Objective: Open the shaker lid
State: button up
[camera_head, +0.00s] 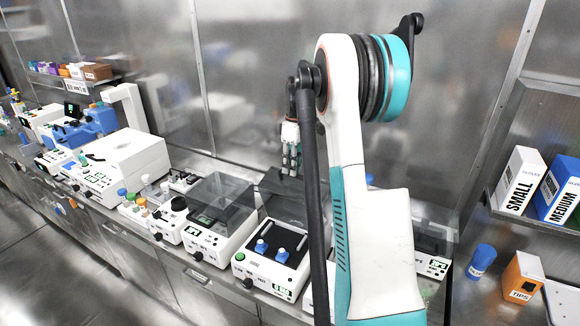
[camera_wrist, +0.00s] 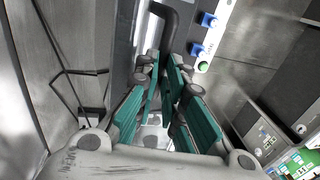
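The shaker (camera_head: 242,270) is a white box with a black top, green button and display, on the bench in the head view. Two blue-capped vessels (camera_head: 261,246) stand on its uncovered top. Its dark see-through lid (camera_head: 279,207) stands raised and tilted at the back, partly hidden by my arm. My gripper (camera_head: 290,165) points down by the lid's upper edge. In the wrist view, its teal fingers (camera_wrist: 162,75) are apart, with a dark bent bar (camera_wrist: 177,35) between or beyond the tips. Contact with the lid is unclear. The shaker's green button (camera_wrist: 203,67) shows there too.
A similar machine with a clear lid (camera_head: 222,195) stands left of the shaker. Several other instruments line the bench farther left. A metal wall (camera_head: 255,70) rises close behind. Glove boxes (camera_head: 521,180), a blue-capped bottle (camera_head: 482,260) and a tips box (camera_head: 522,278) are at right.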

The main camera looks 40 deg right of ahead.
aim_at(295, 181)
jog(key=o, duration=0.4)
jog(key=d+f, duration=0.2)
jog(key=f, duration=0.1)
jog(key=shift+w+d, duration=0.3)
jog(key=shift+d, duration=0.05)
jog(key=shift+s+a+r, duration=0.1)
jog(key=shift+s+r, duration=0.1)
jog(key=shift+r, duration=0.05)
jog(key=shift+s+a+r, duration=0.2)
jog(key=shift+a+r, duration=0.15)
jog(key=shift+a, duration=0.1)
jog(key=shift+w, duration=0.1)
jog(key=shift+w+d+r, duration=0.1)
jog(key=shift+w, duration=0.1)
jog(key=r, duration=0.4)
jog(key=d+r, duration=0.1)
jog(key=r, duration=0.6)
jog(key=shift+d+r, duration=0.3)
jog(key=shift+d, duration=0.1)
